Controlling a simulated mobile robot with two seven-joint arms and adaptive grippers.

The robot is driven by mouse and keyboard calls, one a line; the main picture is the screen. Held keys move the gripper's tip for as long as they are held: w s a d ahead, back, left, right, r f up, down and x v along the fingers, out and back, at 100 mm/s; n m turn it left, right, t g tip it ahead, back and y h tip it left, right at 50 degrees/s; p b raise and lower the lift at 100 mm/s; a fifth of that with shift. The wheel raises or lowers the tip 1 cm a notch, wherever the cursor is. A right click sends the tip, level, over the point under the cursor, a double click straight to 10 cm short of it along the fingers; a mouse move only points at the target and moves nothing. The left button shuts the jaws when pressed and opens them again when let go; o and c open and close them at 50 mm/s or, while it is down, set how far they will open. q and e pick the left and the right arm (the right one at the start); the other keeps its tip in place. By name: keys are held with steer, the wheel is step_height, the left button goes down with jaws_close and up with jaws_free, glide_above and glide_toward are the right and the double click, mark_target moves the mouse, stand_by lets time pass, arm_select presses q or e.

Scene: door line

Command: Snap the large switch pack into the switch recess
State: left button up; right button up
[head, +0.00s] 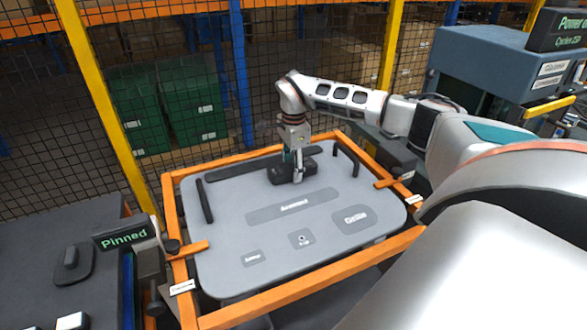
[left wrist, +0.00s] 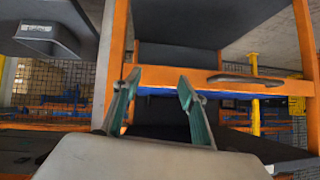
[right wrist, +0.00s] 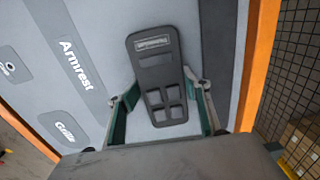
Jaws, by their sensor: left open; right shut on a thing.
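The large switch pack (right wrist: 152,62), a dark block with a label plate and several square buttons, is between my right gripper's fingers (right wrist: 165,98) in the right wrist view. In the head view the pack (head: 280,172) is at the far part of the grey door panel (head: 225,225), with my right gripper (head: 298,176) pointing down on it. The right gripper is shut on the pack. The switch recess is not clearly seen, and I cannot tell whether the pack is seated. My left gripper (left wrist: 158,92) is open and empty in the left wrist view, away from the panel.
An orange frame (head: 262,302) surrounds the panel, with clamps at both sides. Dark bars stand along the panel's far edges. Areas marked Armrest (head: 294,205) and Grille (head: 356,218) are bare. A "Pinned" sign (head: 124,238) stands left. Mesh fencing is behind.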

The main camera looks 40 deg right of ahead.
steer(key=shift+s+a+f, duration=0.15)
steer(key=shift+s+f, duration=0.05)
steer(key=shift+f, duration=0.5)
steer(key=shift+s+a+f, duration=0.15)
steer(key=shift+f, duration=0.55)
steer(key=shift+c, duration=1.1)
stand_by(0.9)
steer(key=shift+c, duration=0.9)
steer(key=shift+s, duration=0.1)
jaws_close()
steer(key=o, duration=1.7)
jaws_free()
steer(key=shift+f, duration=0.15)
steer(key=shift+o, duration=0.6)
steer(key=shift+w+d+f, duration=0.2)
steer(key=shift+w+f, duration=0.4)
steer(key=shift+w, duration=0.2)
steer(key=shift+s+a+r, duration=0.1)
steer(key=shift+s+r, duration=0.2)
steer(key=shift+r, duration=0.2)
steer(key=shift+f, duration=0.15)
